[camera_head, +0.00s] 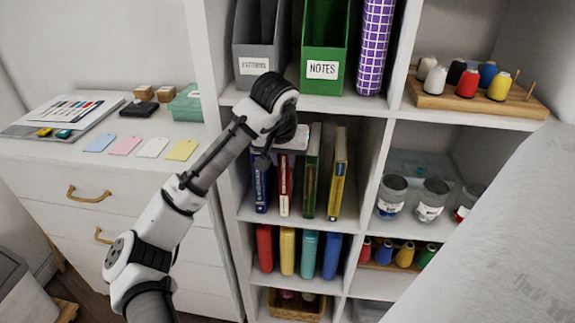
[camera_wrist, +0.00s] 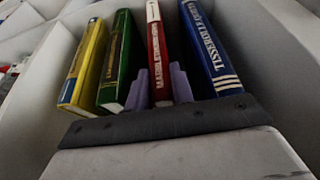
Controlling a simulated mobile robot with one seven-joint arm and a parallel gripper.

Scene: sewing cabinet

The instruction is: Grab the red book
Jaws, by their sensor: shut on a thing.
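The red book (camera_head: 284,185) stands upright in the middle shelf compartment, between a blue book (camera_head: 261,184) on its left and a green book (camera_head: 310,178) on its right. A yellow book (camera_head: 338,175) stands further right. In the wrist view the red book (camera_wrist: 157,50) is between the two pale purple fingers of my gripper (camera_wrist: 158,84), which is shut on it. The green book (camera_wrist: 120,60) and blue book (camera_wrist: 208,50) stand on either side, outside the fingers. In the head view my wrist covers the top of the red book.
Shelf walls enclose the compartment on both sides, and a shelf with a grey holder (camera_head: 262,50) and a green holder (camera_head: 322,45) is above. Glass jars (camera_head: 431,198) stand in the compartment to the right. Several coloured books or boxes (camera_head: 287,250) stand below.

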